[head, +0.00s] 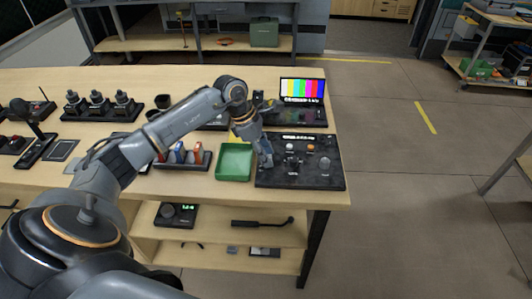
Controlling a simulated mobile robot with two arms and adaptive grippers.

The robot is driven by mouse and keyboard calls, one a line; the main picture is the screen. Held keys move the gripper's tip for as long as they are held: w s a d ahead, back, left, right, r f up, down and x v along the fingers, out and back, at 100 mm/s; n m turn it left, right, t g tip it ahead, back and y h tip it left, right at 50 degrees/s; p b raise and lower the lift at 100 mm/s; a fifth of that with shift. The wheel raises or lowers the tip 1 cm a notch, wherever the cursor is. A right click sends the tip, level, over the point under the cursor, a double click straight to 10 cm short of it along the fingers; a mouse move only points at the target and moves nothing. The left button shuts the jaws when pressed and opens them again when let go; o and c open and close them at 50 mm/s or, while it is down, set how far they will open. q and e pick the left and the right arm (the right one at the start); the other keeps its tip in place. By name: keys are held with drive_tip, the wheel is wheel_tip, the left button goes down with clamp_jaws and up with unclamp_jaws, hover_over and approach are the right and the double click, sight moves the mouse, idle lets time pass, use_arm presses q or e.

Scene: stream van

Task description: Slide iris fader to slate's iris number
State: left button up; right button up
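My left gripper (266,158) is over the left part of a black control panel (325,180) at the table's right end. The fingers point down. They are too small to tell whether they are open or shut, or whether they touch the panel. The panel has several knobs, an orange button (311,147) and a lit display strip along its back edge. I cannot make out which control is the iris fader. A small monitor (302,90) behind it shows colour bars with a text line too small to read. I cannot make out a slate. My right gripper is not in view.
A green tray (235,178) sits just left of the panel. A black rack (170,166) with red, blue and orange items stands further left. Another black rack (97,112) holds several dark devices. Lower shelves hold a dark device (176,215) and a handle (262,222).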

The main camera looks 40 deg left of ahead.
use_arm(q)
drive_tip(key=v, duration=1.2)
drive_tip(key=shift+s+f, duration=0.1)
idle(0.4)
